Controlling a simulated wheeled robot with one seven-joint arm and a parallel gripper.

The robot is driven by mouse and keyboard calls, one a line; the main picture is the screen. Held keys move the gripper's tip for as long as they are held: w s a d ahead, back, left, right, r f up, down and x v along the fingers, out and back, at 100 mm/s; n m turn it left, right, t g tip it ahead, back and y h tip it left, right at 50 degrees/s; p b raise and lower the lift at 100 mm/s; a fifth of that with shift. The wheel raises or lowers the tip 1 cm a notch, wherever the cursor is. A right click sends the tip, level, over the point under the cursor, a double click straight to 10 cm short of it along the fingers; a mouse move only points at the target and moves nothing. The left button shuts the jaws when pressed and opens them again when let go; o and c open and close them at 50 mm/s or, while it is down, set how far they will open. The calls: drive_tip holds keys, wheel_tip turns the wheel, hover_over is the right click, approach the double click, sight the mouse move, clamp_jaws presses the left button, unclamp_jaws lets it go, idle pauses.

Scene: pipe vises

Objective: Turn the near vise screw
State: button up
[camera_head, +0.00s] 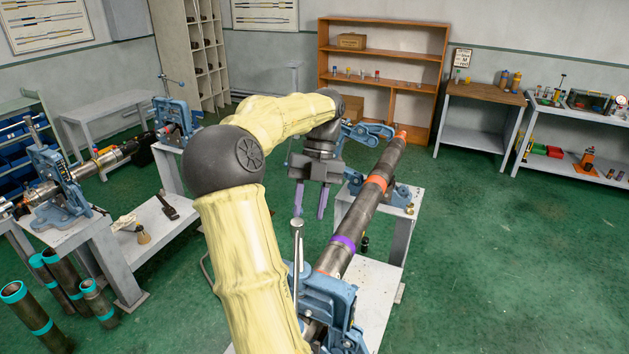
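The near vise (336,299) is blue and stands at the bottom centre, partly hidden by my yellow-sleeved arm. A metal rod with a rounded knob (297,226) rises above it, seemingly its screw; its lower part is hard to make out. A long dark pipe (366,208) with purple and orange bands runs from this vise to the far blue vise (364,133). My gripper (310,203) points down with its two purple fingers apart and nothing between them. It appears above and beyond the knob in the picture, left of the pipe, not visibly touching either.
A grey bench (379,286) carries both vises. Another bench on the left holds more blue vises (55,183) and a pipe. Loose pipes with teal bands (98,301) stand at lower left. A wooden shelf (433,72) is at the back. Green floor (500,250) on the right is clear.

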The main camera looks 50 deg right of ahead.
drive_tip(key=shift+v, duration=3)
drive_tip(key=shift+c, duration=0.4)
drive_tip(key=shift+f, duration=0.1)
drive_tip(key=c, duration=0.4)
drive_tip(key=shift+w+a+f+n, duration=0.1)
drive_tip(key=shift+f+n, duration=0.2)
drive_tip(key=shift+f, duration=0.05)
clamp_jaws()
drive_tip(key=w+a+f+n+h+b, duration=0.2)
drive_tip(key=w+a+f+n+b, duration=0.1)
drive_tip(key=a+f+n, duration=0.7)
drive_tip(key=w+a+f+n+h+b, duration=0.1)
drive_tip(key=w+a+f+n+b, duration=0.1)
drive_tip(key=a+f+n, duration=0.65)
drive_tip(key=s+a+f+n+t+h+b, duration=0.1)
drive_tip(key=a+f+n, duration=0.4)
drive_tip(key=n, duration=0.8)
drive_tip(key=s+a+f+n+t+b, duration=0.2)
drive_tip(key=a+f+n, duration=0.3)
drive_tip(key=a+n, duration=0.6)
drive_tip(key=shift+s+n+t+h+b, duration=0.35)
drive_tip(key=shift+n+t+b, duration=0.2)
drive_tip(key=shift+n, duration=0.5)
